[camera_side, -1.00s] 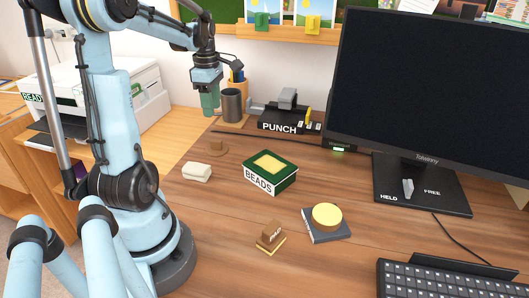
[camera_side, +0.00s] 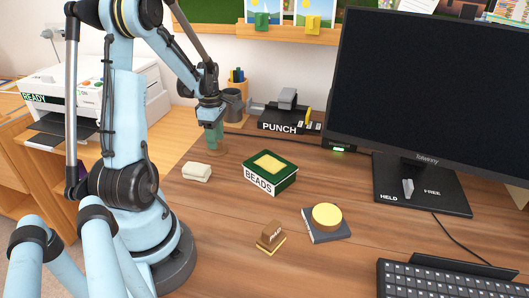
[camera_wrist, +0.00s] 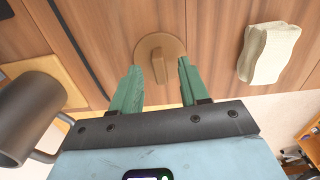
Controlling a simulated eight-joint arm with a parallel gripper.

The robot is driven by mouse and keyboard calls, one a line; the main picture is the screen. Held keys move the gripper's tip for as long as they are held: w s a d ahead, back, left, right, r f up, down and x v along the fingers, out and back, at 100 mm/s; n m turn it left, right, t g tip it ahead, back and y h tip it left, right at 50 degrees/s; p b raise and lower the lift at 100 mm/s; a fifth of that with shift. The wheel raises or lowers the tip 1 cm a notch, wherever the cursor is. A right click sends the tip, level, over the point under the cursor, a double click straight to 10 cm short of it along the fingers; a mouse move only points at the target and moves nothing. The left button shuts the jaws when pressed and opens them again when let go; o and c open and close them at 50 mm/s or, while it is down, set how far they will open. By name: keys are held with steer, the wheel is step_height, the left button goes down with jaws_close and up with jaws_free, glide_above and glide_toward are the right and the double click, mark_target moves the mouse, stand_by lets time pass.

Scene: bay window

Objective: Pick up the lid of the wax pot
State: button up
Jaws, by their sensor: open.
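The lid (camera_wrist: 176,45) is a brown disc with a raised bar grip across its middle. It lies flat on the wooden desk in the wrist view. In the side view the lid (camera_side: 217,153) shows only partly, below my green fingers. My gripper (camera_wrist: 158,68) is open and empty, with one finger at each side of the lid's near part in the wrist view. In the side view my gripper (camera_side: 214,138) points down just over the lid. Whether the fingers touch it, I cannot tell. I cannot say for sure which object is the wax pot.
A cream block (camera_side: 197,172) lies close by the lid. A dark grey mug (camera_wrist: 32,112) stands on the other side. The green BEADS box (camera_side: 270,174), the PUNCH stand (camera_side: 285,127) and the monitor (camera_side: 430,85) are further right. Bare desk lies between them.

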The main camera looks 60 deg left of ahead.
steer(key=shift+f, duration=0.35)
jaws_close()
steer(key=shift+r, duration=0.1)
